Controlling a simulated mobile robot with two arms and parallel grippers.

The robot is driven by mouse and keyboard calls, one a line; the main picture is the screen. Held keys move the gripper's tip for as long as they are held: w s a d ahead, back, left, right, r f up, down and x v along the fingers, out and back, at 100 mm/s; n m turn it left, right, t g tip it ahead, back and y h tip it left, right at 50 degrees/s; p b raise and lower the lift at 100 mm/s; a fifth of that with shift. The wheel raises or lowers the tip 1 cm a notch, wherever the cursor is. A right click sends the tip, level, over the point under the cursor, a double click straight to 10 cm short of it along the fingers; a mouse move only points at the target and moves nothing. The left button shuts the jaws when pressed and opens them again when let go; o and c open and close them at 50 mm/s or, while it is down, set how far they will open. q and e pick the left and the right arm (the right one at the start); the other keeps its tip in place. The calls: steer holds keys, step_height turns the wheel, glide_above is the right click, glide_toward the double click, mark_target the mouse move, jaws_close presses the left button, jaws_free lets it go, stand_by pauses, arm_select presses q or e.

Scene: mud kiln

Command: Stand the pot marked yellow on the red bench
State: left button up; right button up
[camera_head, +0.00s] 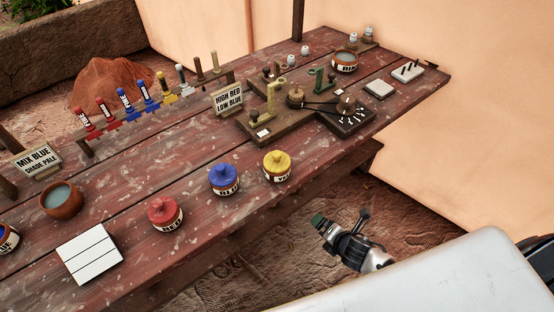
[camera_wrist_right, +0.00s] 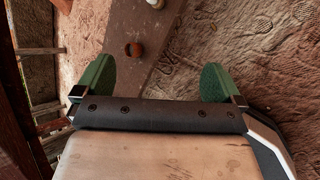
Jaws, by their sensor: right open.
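The pot marked yellow (camera_head: 277,167) has a yellow knobbed lid and a black-lettered label. It stands upright on the worn red bench (camera_head: 190,225), near its front edge. My right gripper (camera_head: 341,218) is in front of the bench, to the right of and below the yellow pot in the head view, apart from it. It is open and empty. The right wrist view shows its two green fingertips (camera_wrist_right: 156,80) wide apart over the ground. My left gripper is not in view.
A blue-lidded pot (camera_head: 224,179) and a red-lidded pot (camera_head: 165,214) stand left of the yellow one. Behind it is a wooden board with pegs and a dial (camera_head: 346,117). A white three-strip panel (camera_head: 89,252) lies at left. Bare bench lies between the pots and board.

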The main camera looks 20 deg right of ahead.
steer(key=w+a+r+n+t+y+p, duration=0.15)
steer(key=r+n, duration=0.25)
steer(key=r, duration=0.4)
steer(key=w+a+r+n+t+y+p, duration=0.1)
steer(key=w+a+r+n+p, duration=0.2)
steer(key=r, duration=0.4)
steer(key=n+y, duration=0.2)
steer(key=n, duration=0.5)
glide_toward(286, 173)
steer(key=w+a, duration=0.1)
steer(key=w, duration=0.1)
steer(key=shift+t+h, duration=0.25)
steer(key=shift+t, duration=0.1)
steer(key=x, duration=0.3)
steer(key=f+x, duration=0.1)
steer(key=shift+w+a+f+p, duration=0.1)
steer(key=shift+a+f+p, duration=0.05)
steer(key=shift+a+p, duration=0.15)
steer(key=shift+w+a+f, duration=0.15)
steer(key=shift+w+f, duration=0.05)
steer(key=shift+w, duration=0.25)
steer(key=x, duration=0.4)
steer(key=shift+w+a+f+p, duration=0.1)
steer(key=shift+w+p, duration=0.05)
steer(key=shift+p, duration=0.25)
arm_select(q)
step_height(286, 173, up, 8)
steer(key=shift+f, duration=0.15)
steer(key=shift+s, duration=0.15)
